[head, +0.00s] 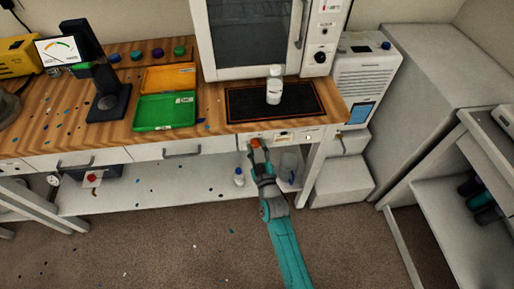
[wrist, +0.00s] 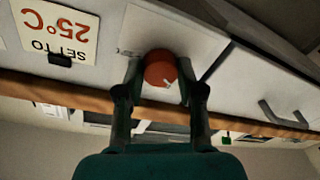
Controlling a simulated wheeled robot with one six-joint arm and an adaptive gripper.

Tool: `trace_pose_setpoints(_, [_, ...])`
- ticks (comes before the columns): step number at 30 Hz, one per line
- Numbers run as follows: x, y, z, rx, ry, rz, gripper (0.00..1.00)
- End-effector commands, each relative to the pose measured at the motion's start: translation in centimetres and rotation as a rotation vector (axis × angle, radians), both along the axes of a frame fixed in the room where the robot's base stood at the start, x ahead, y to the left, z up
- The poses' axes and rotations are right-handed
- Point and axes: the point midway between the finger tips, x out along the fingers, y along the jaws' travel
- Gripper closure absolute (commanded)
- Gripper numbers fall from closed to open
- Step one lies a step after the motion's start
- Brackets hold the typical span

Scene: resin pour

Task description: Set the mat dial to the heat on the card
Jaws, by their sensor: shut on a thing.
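The mat dial is a round orange-red knob (wrist: 160,68) on the white front panel below the bench edge. It has a small white mark at its lower right in the wrist view. In the head view the dial (head: 255,143) shows just beyond my fingertips. My gripper (wrist: 158,80) is shut on the dial, one finger on each side. In the head view my gripper (head: 258,152) reaches up to the panel from below. The white card (wrist: 60,28) appears upside down and reads "SET TO 25°C". The dark mat (head: 235,107) with an orange border lies on the bench above.
A white bottle (head: 274,90) stands on the mat. A green tray (head: 165,112) and an orange tray (head: 170,78) lie to the left. An oven-like cabinet (head: 245,40) stands behind the mat. A small bottle (head: 239,177) stands on the lower shelf, left of my arm.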

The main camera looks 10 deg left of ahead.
Motion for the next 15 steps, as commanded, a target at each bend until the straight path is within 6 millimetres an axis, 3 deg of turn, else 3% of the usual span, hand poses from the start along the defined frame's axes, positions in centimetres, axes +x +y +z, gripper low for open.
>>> trace_pose_setpoints(15, [0.00, 0.07, -0.02, 0.379, 0.108, 0.000, 0.97])
